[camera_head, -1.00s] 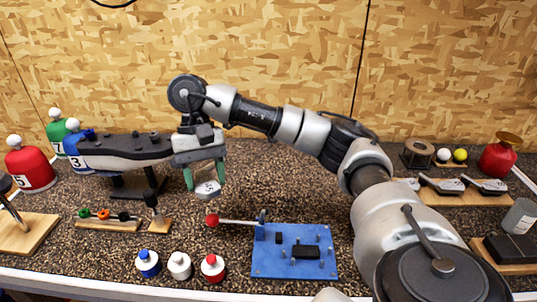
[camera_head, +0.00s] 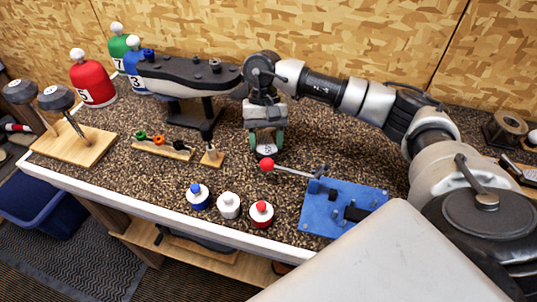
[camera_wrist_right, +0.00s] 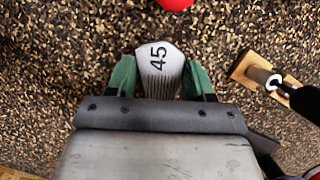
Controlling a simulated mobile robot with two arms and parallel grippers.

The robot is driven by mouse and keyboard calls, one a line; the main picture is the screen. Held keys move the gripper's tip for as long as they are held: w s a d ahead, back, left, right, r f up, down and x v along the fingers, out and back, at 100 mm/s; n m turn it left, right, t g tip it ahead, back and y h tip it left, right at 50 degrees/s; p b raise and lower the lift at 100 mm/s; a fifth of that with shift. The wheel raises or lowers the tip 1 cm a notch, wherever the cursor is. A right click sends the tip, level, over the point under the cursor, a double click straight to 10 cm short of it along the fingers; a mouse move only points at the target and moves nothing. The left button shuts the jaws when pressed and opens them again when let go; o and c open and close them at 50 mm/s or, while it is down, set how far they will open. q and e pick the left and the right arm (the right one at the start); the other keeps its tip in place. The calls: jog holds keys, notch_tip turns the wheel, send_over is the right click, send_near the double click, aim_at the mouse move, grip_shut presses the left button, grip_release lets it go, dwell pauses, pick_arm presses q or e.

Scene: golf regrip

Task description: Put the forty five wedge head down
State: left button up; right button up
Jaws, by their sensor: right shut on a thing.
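The forty five wedge head (camera_head: 266,151) is a silvery clubhead marked 45. My right gripper (camera_head: 266,142) is shut on it, with green fingers on both sides. In the right wrist view the wedge head (camera_wrist_right: 159,71) sits between the fingers of the right gripper (camera_wrist_right: 159,80), its number and grooves facing the camera. It hangs close over the speckled bench (camera_head: 225,170), behind the red ball on a rod (camera_head: 267,164); I cannot tell whether it touches the bench. My left gripper is not in view.
A blue plate (camera_head: 325,212) stands in front to the right. A low wooden rack (camera_head: 162,150) and two upright clubs on a wooden base (camera_head: 80,155) stand left. Numbered headcovers (camera_head: 92,85) stand behind.

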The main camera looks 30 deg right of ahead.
aim_at(267, 155)
jog(key=shift+f, duration=0.65)
jog(key=s+p, duration=0.1)
jog(key=s+a+p, duration=0.2)
jog(key=shift+s+f, duration=0.3)
jog(key=shift+s, duration=0.1)
jog(key=shift+f, duration=0.3)
jog(key=shift+w+f, duration=0.15)
jog(key=o, duration=0.5)
jog(key=shift+d, duration=0.1)
jog(key=o, duration=0.4)
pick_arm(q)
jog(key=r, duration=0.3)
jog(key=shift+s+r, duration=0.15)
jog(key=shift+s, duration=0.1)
